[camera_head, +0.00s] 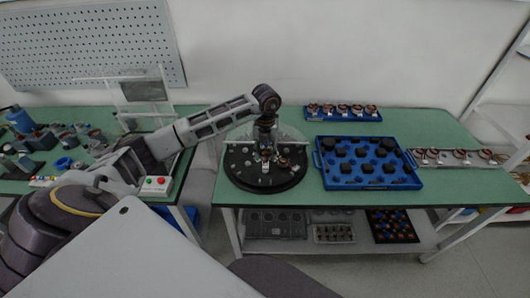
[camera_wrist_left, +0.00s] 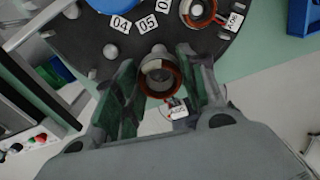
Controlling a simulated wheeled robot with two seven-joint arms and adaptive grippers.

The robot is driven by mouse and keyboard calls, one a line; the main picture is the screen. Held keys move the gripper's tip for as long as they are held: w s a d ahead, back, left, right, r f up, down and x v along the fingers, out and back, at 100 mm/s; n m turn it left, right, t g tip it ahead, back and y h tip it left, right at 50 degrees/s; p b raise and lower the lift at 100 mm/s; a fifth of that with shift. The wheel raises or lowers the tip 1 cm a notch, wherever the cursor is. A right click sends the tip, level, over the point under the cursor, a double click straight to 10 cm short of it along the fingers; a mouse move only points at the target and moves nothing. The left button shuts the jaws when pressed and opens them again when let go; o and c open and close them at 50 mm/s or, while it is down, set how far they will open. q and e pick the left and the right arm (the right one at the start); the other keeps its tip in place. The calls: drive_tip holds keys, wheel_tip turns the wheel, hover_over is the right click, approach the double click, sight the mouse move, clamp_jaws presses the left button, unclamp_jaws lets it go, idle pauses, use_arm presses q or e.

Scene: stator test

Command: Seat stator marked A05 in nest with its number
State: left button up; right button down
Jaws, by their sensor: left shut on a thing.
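My left gripper (camera_wrist_left: 165,92) is shut on a stator (camera_wrist_left: 158,76), a ring with brown copper windings and a grey metal core. A white tag (camera_wrist_left: 177,110) hangs from it, and I cannot read its marking. In the head view my left gripper (camera_head: 265,145) points down over the black round fixture (camera_head: 240,178). The fixture's black disc (camera_wrist_left: 120,48) carries white number labels, among them 04 and 05 (camera_wrist_left: 148,23). Another stator (camera_wrist_left: 199,12) with a tag sits on the disc. Nests below the held stator are partly hidden. My right gripper is not in view.
A blue tray (camera_head: 322,176) with dark parts stands right of the fixture. A blue rack (camera_head: 343,116) of several stators is behind it, and more stators lie on a strip (camera_head: 448,158) at the right. A control box (camera_head: 157,186) with buttons is at the left.

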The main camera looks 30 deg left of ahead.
sight(265, 159)
use_arm(q)
drive_tip(key=shift+s+a, duration=0.1)
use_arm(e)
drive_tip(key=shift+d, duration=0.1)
use_arm(q)
drive_tip(key=shift+f, duration=0.2)
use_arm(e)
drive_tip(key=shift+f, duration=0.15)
use_arm(q)
drive_tip(key=shift+f+b, duration=0.85)
drive_tip(key=shift+f, duration=0.3)
drive_tip(key=shift+f+b, duration=0.3)
drive_tip(key=shift+f, duration=0.65)
drive_tip(key=shift+b, duration=0.3)
drive_tip(key=shift+f, duration=0.1)
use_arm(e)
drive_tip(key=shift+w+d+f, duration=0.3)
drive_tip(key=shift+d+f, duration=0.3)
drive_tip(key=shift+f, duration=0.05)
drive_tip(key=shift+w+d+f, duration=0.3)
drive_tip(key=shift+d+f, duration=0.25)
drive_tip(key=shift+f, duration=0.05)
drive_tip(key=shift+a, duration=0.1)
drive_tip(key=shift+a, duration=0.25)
